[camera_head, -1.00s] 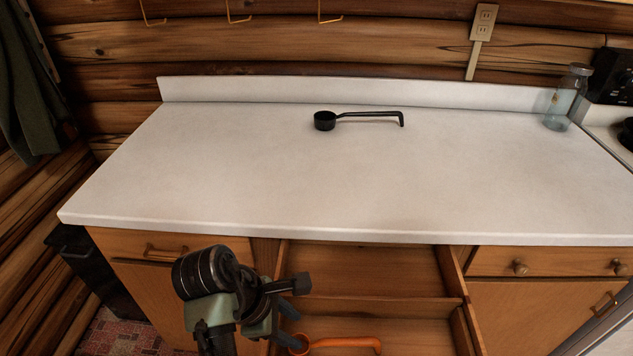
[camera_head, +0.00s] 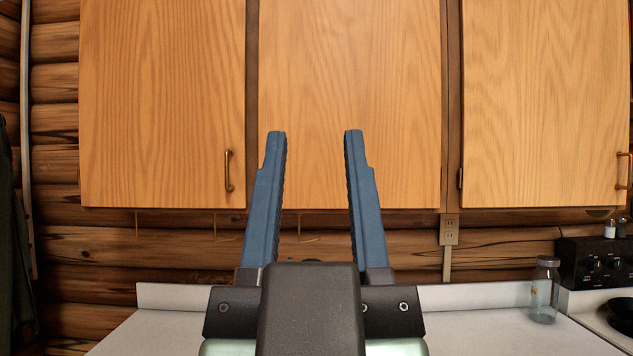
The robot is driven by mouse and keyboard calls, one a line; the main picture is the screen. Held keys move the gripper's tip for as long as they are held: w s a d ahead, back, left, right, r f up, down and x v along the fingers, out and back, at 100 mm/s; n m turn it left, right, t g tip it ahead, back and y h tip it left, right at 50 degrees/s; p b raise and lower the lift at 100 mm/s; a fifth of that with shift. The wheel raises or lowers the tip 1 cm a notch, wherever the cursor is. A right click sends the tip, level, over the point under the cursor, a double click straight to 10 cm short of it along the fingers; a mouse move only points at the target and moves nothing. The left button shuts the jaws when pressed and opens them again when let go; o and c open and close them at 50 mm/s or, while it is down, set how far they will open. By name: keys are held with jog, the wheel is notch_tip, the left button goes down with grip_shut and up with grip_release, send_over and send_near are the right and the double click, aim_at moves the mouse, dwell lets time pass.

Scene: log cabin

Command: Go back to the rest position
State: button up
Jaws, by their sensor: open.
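My gripper (camera_head: 314,135) stands upright in the middle of the head view, close to the camera. Its two blue fingers are spread apart, with nothing between them. Its dark body hides the middle of the white counter (camera_head: 480,329). The black ladle-like scoop and the open drawer with the orange scoop, seen in the earlier frame, do not show now.
Closed wooden wall cabinets (camera_head: 160,110) fill the upper part behind my gripper. A glass jar (camera_head: 544,290) stands at the counter's right end, beside the stove (camera_head: 592,305). A wall outlet (camera_head: 449,231) is on the log wall. Dark cloth hangs at the far left.

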jog(key=shift+s+r, duration=0.35)
jog(key=shift+s, duration=0.1)
